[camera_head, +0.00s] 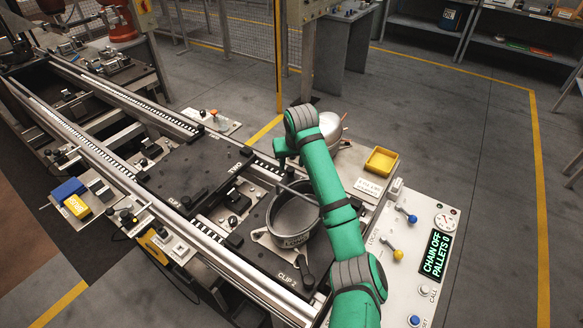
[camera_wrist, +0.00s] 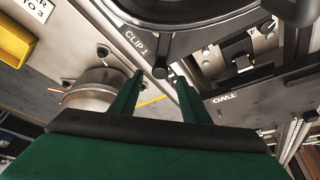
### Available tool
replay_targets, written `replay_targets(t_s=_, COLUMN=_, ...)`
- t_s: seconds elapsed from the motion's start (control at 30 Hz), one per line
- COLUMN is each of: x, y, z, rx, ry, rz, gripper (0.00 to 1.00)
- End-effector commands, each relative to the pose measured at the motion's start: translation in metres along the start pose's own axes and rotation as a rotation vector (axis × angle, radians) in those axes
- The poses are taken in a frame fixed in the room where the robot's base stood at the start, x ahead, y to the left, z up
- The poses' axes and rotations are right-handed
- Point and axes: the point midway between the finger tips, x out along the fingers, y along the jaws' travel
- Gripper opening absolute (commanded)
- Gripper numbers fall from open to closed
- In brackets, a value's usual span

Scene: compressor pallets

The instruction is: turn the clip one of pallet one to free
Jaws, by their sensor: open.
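In the wrist view, clip one (camera_wrist: 160,69) is a black knob with a short arm reaching up toward the round housing (camera_wrist: 190,18), beside the printed "CLIP 1" label. My gripper (camera_wrist: 159,77) is open and empty. Its green fingers stand on the left and right of the knob, with the tips close to it; contact cannot be told. In the head view, the pallet's ring-shaped housing (camera_head: 279,232) sits behind my green arm. My gripper (camera_head: 281,158) is at its far side, partly hidden by the arm. Clip one is not clearly visible there.
Clip two (camera_head: 308,281) stands at the housing's near side. A silver dome (camera_head: 331,128) and a yellow tray (camera_head: 381,161) are just beyond my arm. A control panel with a lit display (camera_head: 436,254) is at the right. Conveyor rails (camera_head: 190,215) run along the left.

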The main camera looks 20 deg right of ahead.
Motion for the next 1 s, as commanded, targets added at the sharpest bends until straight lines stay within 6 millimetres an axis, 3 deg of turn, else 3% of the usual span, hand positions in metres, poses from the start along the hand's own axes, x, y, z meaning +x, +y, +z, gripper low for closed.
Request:
replay_targets(t_s=0.1, x=0.018, y=0.001, z=0.001, rx=0.001, ry=-0.002, rz=0.001, gripper=0.42)
replay_targets(t_s=0.3, x=0.037, y=0.001, z=0.000, rx=0.001, ry=0.000, rz=0.000, gripper=0.42)
replay_targets(t_s=0.67, x=0.041, y=0.001, z=0.000, rx=0.000, ry=0.001, rz=0.000, gripper=0.42)
replay_targets(t_s=0.83, x=0.041, y=0.001, z=0.000, rx=0.001, ry=0.001, rz=0.000, gripper=0.04)
replay_targets(t_s=0.87, x=0.041, y=0.001, z=0.000, rx=0.001, ry=0.001, rz=0.000, gripper=0.00)
replay_targets(t_s=1.0, x=0.041, y=0.002, z=0.000, rx=0.002, ry=0.001, rz=0.001, gripper=0.00)
